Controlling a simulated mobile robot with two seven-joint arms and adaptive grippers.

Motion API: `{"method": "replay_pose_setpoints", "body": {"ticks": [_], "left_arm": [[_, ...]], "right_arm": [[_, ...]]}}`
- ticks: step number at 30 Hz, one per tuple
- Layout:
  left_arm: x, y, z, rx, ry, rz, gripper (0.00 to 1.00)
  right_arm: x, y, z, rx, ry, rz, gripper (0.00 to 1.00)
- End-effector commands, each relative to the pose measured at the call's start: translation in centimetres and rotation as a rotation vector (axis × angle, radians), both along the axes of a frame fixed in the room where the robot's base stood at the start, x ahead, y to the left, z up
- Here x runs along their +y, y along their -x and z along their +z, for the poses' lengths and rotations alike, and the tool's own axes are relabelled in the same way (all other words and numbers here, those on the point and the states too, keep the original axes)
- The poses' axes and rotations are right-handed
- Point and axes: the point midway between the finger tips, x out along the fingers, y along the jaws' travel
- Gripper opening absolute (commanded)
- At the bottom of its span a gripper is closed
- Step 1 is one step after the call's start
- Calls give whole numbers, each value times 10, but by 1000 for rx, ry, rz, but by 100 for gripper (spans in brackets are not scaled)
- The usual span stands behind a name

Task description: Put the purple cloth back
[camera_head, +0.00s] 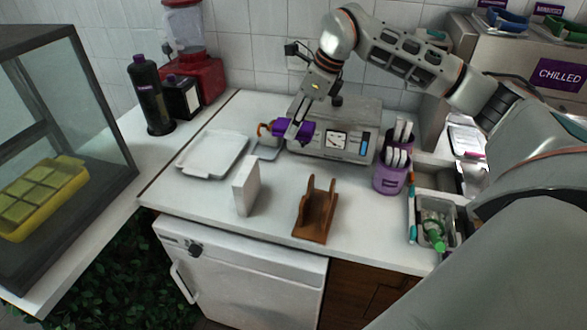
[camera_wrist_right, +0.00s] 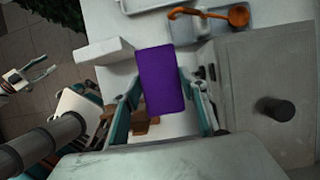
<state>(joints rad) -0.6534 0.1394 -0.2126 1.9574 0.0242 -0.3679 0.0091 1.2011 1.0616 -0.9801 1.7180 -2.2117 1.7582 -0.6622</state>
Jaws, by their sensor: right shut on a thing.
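The purple cloth (camera_head: 293,128) is a small folded piece held in my right gripper (camera_head: 302,133), above the counter by the front left of the grey machine. In the right wrist view the cloth (camera_wrist_right: 161,80) lies between the two fingers of the right gripper (camera_wrist_right: 165,98), which are shut on it. The brown wooden holder (camera_head: 316,212) stands empty on the counter, in front of the machine; the cloth mostly hides it in the wrist view. My left gripper does not show in the head view; it appears small and open at the wrist view's left edge (camera_wrist_right: 38,74).
A white box (camera_head: 246,186) stands left of the brown holder. A white tray (camera_head: 213,155) lies behind it. The grey machine (camera_head: 332,143) and purple cups (camera_head: 390,178) stand right of the cloth. An orange ladle (camera_wrist_right: 238,16) lies near the machine.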

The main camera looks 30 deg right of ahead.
Motion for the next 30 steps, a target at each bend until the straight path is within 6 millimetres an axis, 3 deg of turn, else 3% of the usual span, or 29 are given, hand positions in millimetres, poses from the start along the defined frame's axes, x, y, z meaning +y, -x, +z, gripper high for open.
{"method": "replay_pose_setpoints", "body": {"ticks": [6, 12, 20, 30], "left_arm": [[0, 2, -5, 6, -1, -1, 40], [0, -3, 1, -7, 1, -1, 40], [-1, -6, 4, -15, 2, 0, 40], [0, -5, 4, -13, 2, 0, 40]], "right_arm": [[0, 1, -57, 5, 0, 1, 25], [0, 0, -96, 2, -1, 0, 25], [0, 0, -114, 0, 0, 0, 25], [0, 0, -153, 0, 0, 1, 25]]}}
